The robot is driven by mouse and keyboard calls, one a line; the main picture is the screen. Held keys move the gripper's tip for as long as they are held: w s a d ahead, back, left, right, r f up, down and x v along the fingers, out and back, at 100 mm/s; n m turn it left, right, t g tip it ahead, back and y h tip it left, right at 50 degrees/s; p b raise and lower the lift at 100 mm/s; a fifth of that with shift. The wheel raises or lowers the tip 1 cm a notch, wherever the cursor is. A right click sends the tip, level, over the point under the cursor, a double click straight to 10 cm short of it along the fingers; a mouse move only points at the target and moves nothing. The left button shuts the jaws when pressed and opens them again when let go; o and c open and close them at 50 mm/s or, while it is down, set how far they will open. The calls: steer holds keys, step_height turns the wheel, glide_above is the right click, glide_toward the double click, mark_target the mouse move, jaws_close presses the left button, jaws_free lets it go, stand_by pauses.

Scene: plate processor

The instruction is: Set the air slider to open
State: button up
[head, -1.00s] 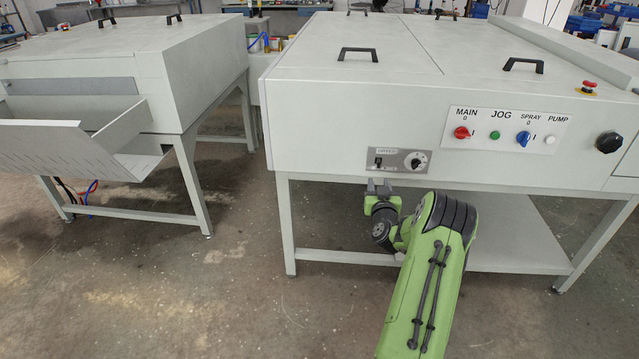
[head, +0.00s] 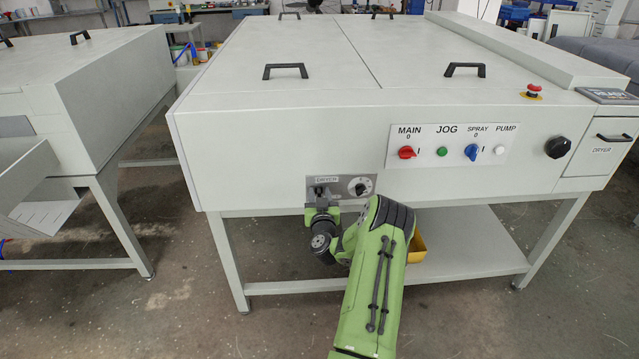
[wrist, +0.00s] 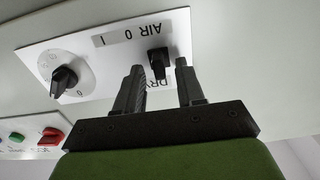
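The air slider is a small black knob (wrist: 157,58) on the white dryer panel (wrist: 100,80), below a strip marked AIR 0 I, upside down in the wrist view. In the head view the panel (head: 377,183) is on the front of the grey machine, and the slider is mostly hidden by my gripper (head: 320,209). In the wrist view my gripper (wrist: 160,72) is open, its two dark fingers either side of the knob with a gap showing. I cannot tell whether either finger touches it. The slider's exact setting is unclear.
A black rotary dial (head: 359,187) sits beside the slider. The MAIN, JOG, SPRAY and PUMP panel (head: 425,135) is further right. A yellow container (head: 417,249) stands on the lower shelf (head: 465,250) behind my arm. The machine's left leg (head: 230,265) is near.

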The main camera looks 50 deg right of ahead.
steer(key=shift+w+d, duration=0.15)
steer(key=shift+r, duration=0.1)
steer(key=shift+c, duration=0.3)
jaws_close()
stand_by(1.0)
